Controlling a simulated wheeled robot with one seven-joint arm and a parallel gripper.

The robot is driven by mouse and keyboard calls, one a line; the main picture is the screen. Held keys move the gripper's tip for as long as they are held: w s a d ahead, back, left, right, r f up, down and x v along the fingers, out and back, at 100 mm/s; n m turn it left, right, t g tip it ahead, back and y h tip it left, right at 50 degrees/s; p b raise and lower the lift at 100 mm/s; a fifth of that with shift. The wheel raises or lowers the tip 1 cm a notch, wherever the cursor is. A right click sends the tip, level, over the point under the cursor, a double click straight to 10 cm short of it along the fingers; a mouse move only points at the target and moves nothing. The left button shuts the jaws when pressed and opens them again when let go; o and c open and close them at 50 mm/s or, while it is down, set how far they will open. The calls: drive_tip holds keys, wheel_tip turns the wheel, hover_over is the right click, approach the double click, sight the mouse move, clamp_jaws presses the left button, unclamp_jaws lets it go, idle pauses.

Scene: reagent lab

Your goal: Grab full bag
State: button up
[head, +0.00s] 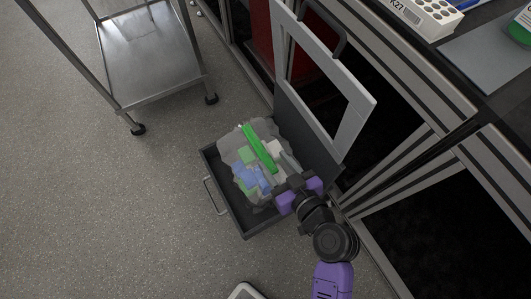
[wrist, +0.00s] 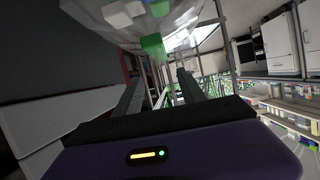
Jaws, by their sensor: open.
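The full bag (head: 234,152) is a clear grey, crumpled plastic bag holding green, blue and white pieces. It sits in a dark pulled-out bin drawer (head: 221,199) low by the floor. A bright green strip (head: 258,147) lies along the bag's top. My gripper (head: 277,163) is at the bag's right side in the head view, its fingers pointing up-left over it. In the wrist view, the bag (wrist: 118,22) hangs across the top, with the two open fingers (wrist: 162,72) below it. I cannot tell whether the fingers touch the bag.
A grey lid frame with a black handle (head: 325,33) stands up behind the drawer. Dark cabinets (head: 440,215) flank it on the right. A steel cart (head: 150,60) stands at the upper left. The floor (head: 90,220) on the left is clear.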

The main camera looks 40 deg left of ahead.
sight(261, 146)
drive_tip(key=shift+a+f+n, duration=0.15)
drive_tip(key=shift+f+n, duration=0.05)
drive_tip(key=shift+n, duration=0.1)
drive_tip(key=b+x, duration=0.2)
drive_tip(key=x, duration=0.5)
drive_tip(key=shift+a, duration=0.2)
drive_tip(key=shift+s, duration=0.1)
clamp_jaws()
idle(1.0)
drive_tip(key=shift+r, duration=0.15)
